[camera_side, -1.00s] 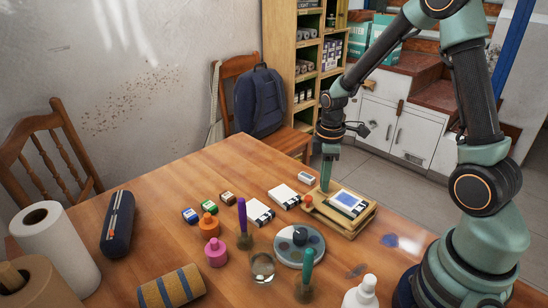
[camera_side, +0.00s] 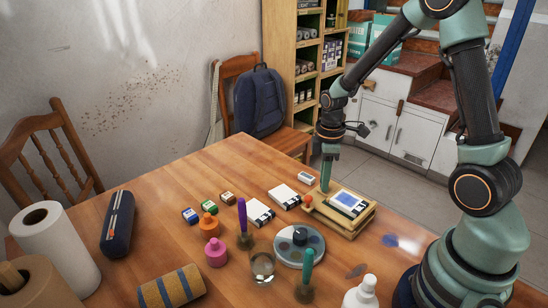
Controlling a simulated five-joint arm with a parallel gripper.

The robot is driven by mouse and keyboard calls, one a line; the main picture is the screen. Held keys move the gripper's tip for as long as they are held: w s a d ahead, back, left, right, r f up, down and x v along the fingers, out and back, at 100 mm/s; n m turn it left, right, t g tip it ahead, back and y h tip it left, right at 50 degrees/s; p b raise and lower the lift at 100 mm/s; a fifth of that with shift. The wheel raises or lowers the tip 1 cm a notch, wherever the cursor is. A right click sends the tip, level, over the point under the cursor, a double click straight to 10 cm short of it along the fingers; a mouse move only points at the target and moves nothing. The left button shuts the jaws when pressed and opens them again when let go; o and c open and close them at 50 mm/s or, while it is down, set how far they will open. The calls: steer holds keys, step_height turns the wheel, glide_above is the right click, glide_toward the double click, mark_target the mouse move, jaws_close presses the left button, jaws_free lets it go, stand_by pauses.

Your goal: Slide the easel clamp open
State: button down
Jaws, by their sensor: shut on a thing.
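The small wooden easel (camera_side: 352,228) lies low on the table at the right, with a blue and white picture (camera_side: 346,202) on it. A small red-orange knob (camera_side: 308,200) shows at the easel's left edge, likely on the clamp; the clamp itself is hard to make out. My gripper (camera_side: 325,188) points down at the easel's back left corner, just behind the knob. It is shut on a part there, which the fingers hide.
A round grey palette (camera_side: 299,245), a glass (camera_side: 262,266) and a green-handled brush (camera_side: 307,268) stand left and in front of the easel. A white bottle (camera_side: 361,293) stands at the front edge.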

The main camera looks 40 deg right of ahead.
steer(key=shift+w, duration=1.15)
steer(key=c, duration=0.8)
jaws_free()
steer(key=shift+o, duration=0.2)
steer(key=shift+s, duration=0.1)
steer(key=shift+r, duration=0.1)
step_height(320, 180, up, 12)
steer(key=s+a+r+m+t, duration=0.5)
steer(key=s+a+r+m, duration=0.2)
steer(key=s+a+m, duration=0.2)
steer(key=shift+s+a+r+t, duration=0.15)
steer(key=shift+s+a+t, duration=0.1)
steer(key=shift+t, duration=0.05)
